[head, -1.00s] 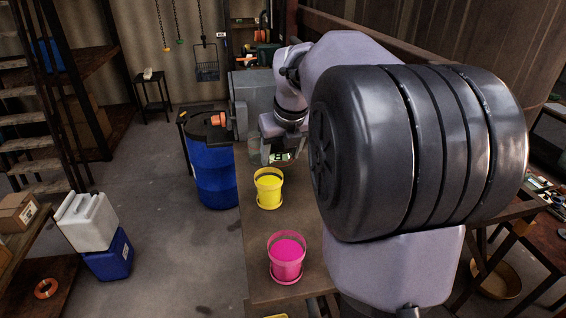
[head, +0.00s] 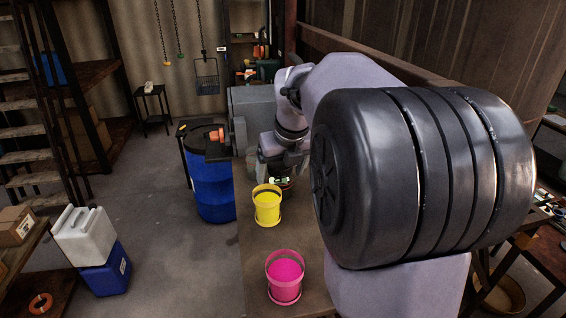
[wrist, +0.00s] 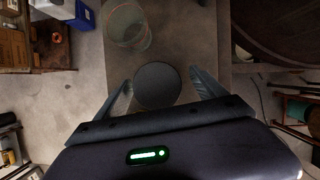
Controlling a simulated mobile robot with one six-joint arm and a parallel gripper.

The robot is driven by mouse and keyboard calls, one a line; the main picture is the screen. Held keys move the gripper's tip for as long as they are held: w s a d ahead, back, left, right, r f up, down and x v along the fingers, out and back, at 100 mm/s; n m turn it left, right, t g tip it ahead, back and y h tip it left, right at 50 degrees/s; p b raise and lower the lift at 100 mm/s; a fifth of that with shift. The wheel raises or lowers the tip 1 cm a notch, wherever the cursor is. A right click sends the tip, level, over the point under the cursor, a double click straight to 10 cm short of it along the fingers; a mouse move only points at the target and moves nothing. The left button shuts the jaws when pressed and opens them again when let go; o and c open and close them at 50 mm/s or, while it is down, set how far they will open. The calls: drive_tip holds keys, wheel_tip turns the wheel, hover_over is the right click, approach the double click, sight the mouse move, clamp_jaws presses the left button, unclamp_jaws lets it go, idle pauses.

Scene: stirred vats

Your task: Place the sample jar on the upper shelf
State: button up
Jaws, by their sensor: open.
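My gripper (wrist: 160,76) is open in the wrist view, one finger on each side of a dark round disc (wrist: 157,85). The disc may be the top of the sample jar; I cannot tell, and no hold on it shows. A clear, see-through round container (wrist: 127,27) with a faint reddish rim stands just beyond it on the bench. In the head view my gripper (head: 283,172) is low over the bench behind the yellow bucket, its fingers mostly hidden. Shelf boards (head: 98,72) show at the left; I cannot tell which is the upper shelf.
A yellow bucket (head: 267,207) and a pink bucket (head: 285,277) stand on the bench (head: 258,250). A blue drum (head: 213,185) stands left of the bench. White (head: 84,235) and blue (head: 106,272) canisters stand on the floor farther left. Open floor lies between.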

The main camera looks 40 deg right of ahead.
drive_tip(key=v, duration=1)
drive_tip(key=shift+s+r, duration=0.15)
